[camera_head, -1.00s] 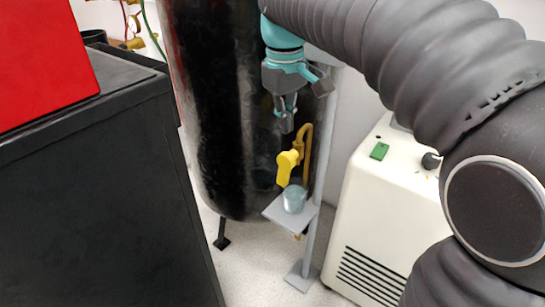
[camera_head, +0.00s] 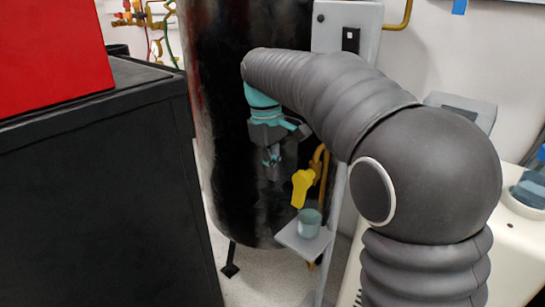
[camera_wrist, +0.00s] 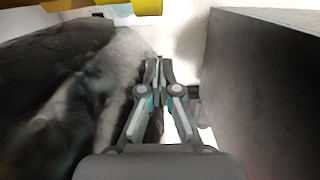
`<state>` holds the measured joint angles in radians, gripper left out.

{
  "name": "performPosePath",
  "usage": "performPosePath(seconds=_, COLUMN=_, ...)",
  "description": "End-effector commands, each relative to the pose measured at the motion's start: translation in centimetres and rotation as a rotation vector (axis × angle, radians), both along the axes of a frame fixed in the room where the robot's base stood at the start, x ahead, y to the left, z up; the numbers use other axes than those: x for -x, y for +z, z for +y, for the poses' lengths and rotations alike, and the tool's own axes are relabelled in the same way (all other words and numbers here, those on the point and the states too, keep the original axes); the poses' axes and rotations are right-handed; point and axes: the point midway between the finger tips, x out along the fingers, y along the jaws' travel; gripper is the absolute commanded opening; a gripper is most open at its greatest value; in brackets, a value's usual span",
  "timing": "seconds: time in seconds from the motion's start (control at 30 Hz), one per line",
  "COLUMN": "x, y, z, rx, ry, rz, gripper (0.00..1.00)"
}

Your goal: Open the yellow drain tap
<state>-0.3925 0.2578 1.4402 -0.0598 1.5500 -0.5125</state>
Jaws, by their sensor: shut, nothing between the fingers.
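The yellow drain tap (camera_head: 303,188) is on a brass pipe (camera_head: 322,165) at the front right of the black tank (camera_head: 225,120). Its yellow lever slants downward in the head view. My gripper (camera_head: 273,175) is to the left of the tap and slightly higher in the picture, in front of the tank. A gap shows between the gripper and the tap. In the wrist view my gripper's fingers (camera_wrist: 158,68) are together and empty. A yellow part, likely the tap, shows at the top edge of the wrist view (camera_wrist: 148,6).
A small greenish cup (camera_head: 309,222) stands on a grey shelf (camera_head: 296,238) below the tap. A black cabinet (camera_head: 90,190) with a red box (camera_head: 50,45) fills the left. A cream-coloured machine (camera_head: 510,235) stands at the right.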

Motion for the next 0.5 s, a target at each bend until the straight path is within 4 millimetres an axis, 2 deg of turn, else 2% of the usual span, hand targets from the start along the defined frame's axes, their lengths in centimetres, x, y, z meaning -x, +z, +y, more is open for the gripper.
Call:
performPosePath(seconds=0.03, x=0.1, y=-1.2, z=-0.1, rx=0.000, ry=-0.001, rz=0.001, gripper=0.00)
performPosePath(seconds=0.1, x=0.2, y=-2.4, z=-0.3, rx=0.001, ry=-0.001, rz=0.002, gripper=0.00)
performPosePath(seconds=0.3, x=1.9, y=-2.3, z=-2.5, rx=-0.001, ry=-0.004, rz=-0.002, gripper=0.00)
performPosePath(seconds=0.5, x=2.5, y=-2.4, z=-3.3, rx=-0.001, ry=-0.003, rz=-0.002, gripper=0.00)
